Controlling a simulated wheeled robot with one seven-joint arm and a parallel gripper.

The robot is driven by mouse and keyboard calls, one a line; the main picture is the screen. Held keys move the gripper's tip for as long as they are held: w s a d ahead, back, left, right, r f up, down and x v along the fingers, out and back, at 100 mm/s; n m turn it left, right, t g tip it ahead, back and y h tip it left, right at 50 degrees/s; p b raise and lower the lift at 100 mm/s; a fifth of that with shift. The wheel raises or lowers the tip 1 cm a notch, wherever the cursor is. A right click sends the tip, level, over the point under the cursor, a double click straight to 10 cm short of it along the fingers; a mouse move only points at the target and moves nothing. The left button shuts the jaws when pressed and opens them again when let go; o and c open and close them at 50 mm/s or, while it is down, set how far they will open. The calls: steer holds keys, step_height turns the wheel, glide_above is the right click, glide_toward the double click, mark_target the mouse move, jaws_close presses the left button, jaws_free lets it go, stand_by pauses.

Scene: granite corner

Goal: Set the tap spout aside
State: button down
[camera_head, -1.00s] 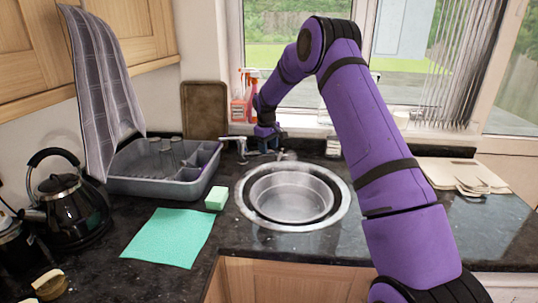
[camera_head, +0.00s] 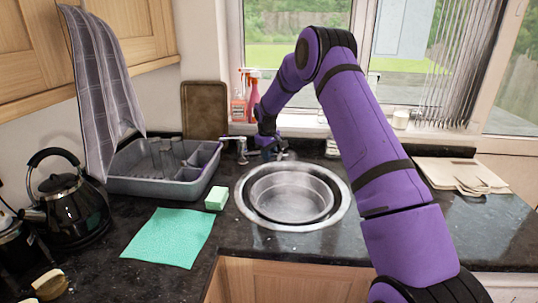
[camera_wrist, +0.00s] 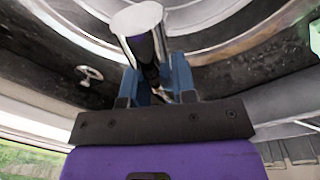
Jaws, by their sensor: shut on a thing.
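The tap spout (camera_wrist: 137,20) shows in the wrist view as a pale metal piece with a rounded end, pointing up the picture between the blue fingers. My gripper (camera_wrist: 160,72) is shut on it. In the head view my gripper (camera_head: 271,150) is at the back edge of the round sink, low by the tap. The spout is mostly hidden there by the gripper, with a small metal part (camera_head: 287,155) showing to its right. The sink bowl (camera_head: 290,195) is in front of the gripper and looks empty.
A metal tap handle (camera_head: 240,148) stands just left of the gripper. The grey dish rack (camera_head: 150,185), green sponge (camera_head: 216,198) and turquoise cloth (camera_head: 170,237) are on the left. Spray bottles (camera_head: 252,97) stand on the sill behind. The dark counter (camera_head: 455,225) is clear at front right.

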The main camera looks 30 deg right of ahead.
steer(key=w+d+n, duration=0.6)
steer(key=d+n, duration=0.1)
steer(key=d, duration=0.2)
steer(key=shift+w+n, duration=0.25)
steer(key=shift+n, duration=0.05)
stand_by(0.3)
steer(key=c, duration=0.9)
jaws_free()
steer(key=r, duration=1)
steer(key=shift+s+a+r, duration=0.25)
steer(key=shift+s+r, duration=0.15)
steer(key=shift+r, duration=0.1)
